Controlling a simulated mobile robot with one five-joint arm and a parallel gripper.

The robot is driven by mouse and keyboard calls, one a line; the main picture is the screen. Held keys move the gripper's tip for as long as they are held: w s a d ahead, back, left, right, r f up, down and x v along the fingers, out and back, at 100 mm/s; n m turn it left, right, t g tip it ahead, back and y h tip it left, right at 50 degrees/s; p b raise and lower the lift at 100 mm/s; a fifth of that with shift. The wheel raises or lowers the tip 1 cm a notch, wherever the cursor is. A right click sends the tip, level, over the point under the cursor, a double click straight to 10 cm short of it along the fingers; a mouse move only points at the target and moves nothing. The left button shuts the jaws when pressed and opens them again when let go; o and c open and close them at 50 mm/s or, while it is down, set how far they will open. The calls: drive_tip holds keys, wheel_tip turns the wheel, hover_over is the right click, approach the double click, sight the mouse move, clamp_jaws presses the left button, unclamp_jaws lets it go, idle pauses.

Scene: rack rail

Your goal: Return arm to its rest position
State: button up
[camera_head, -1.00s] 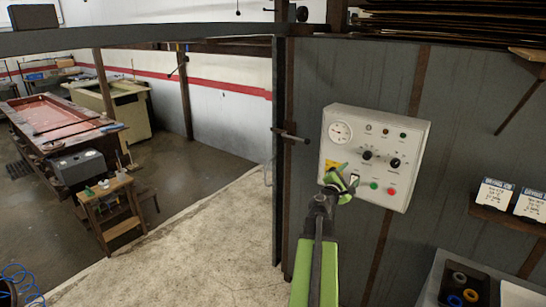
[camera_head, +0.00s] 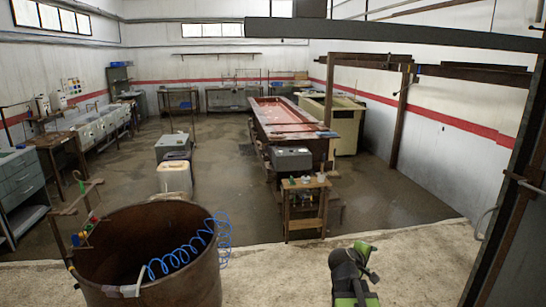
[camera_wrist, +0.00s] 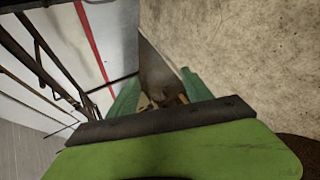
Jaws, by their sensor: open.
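My gripper (camera_head: 368,260) is low in the head view, right of centre, over the pale concrete floor. The arm appears short and folded there. In the wrist view the two green fingers (camera_wrist: 160,92) stand apart with nothing held between them.
A large rusty drum (camera_head: 150,255) with a blue coiled hose (camera_head: 183,248) stands at the lower left. A small wooden stand (camera_head: 305,207) is ahead. A dark post (camera_head: 508,215) is at the right.

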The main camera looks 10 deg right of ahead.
drive_tip(key=s+a+f+m+g+y+b, duration=0.1)
drive_tip(key=s+a+f+y, duration=0.1)
drive_tip(key=a+f, duration=0.35)
drive_tip(key=s+a+f+m+g+y, duration=0.1)
drive_tip(key=s+a+f+m+y, duration=0.15)
drive_tip(key=a, duration=0.55)
drive_tip(key=s+a+f+m+g+y, duration=0.4)
drive_tip(key=s+a+f+g, duration=0.1)
drive_tip(key=s+a, duration=0.5)
drive_tip(key=shift+a+m, duration=0.35)
drive_tip(key=shift+a, duration=0.05)
